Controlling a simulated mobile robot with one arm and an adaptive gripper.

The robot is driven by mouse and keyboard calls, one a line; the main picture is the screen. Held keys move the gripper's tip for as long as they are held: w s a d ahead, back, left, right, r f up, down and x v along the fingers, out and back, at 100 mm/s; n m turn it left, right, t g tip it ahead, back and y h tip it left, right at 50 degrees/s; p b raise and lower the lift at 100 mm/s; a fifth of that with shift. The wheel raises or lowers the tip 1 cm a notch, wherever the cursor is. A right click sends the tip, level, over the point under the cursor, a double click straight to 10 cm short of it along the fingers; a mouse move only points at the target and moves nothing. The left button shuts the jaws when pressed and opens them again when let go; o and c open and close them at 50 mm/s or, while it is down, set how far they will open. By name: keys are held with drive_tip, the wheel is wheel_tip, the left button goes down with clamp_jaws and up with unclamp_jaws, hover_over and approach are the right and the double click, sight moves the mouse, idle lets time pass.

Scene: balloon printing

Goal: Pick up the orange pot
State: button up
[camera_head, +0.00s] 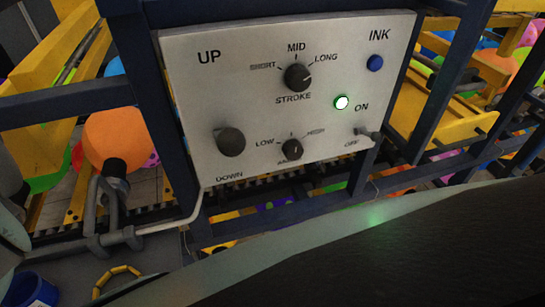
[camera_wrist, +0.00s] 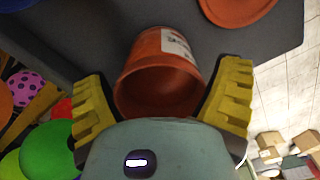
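The orange pot (camera_wrist: 160,75) is in the upper middle of the wrist view, with its open mouth turned towards the camera and a white label on its side. It appears to rest on a dark grey surface (camera_wrist: 265,45). My gripper (camera_wrist: 166,70) has its two yellow-padded fingers spread wide, one on each side of the pot's mouth. Whether a finger pad touches the rim is unclear. I do not make out the pot or the gripper in the head view.
An orange round dish-like thing (camera_wrist: 237,8) lies at the grey surface's far side. Balloons (camera_wrist: 48,148) and cardboard boxes (camera_wrist: 270,145) lie beyond its edges. The head view shows a control panel (camera_head: 225,85) with knobs and a lit green light, and a blue container (camera_head: 30,292).

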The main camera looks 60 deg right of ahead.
drive_tip(key=c, duration=0.8)
drive_tip(key=shift+w+d+r+p, duration=0.15)
drive_tip(key=shift+r+p, duration=0.75)
drive_tip(key=shift+r, duration=0.95)
drive_tip(key=shift+s+r, duration=0.15)
drive_tip(key=shift+s, duration=0.1)
drive_tip(key=s, duration=0.2)
drive_tip(key=shift+s+d+p, duration=0.25)
drive_tip(key=shift+s+p, duration=0.1)
drive_tip(key=shift+p, duration=0.05)
drive_tip(key=shift+s+d+r+p, duration=0.15)
drive_tip(key=shift+s+d+p, duration=0.25)
drive_tip(key=shift+s+p, duration=1.35)
drive_tip(key=shift+s+d+r+p, duration=0.3)
drive_tip(key=shift+s+p, duration=0.75)
drive_tip(key=shift+s, duration=1.45)
drive_tip(key=shift+s+d+r+p, duration=0.1)
drive_tip(key=shift+s+d+p, duration=0.4)
drive_tip(key=shift+s+p, duration=1.25)
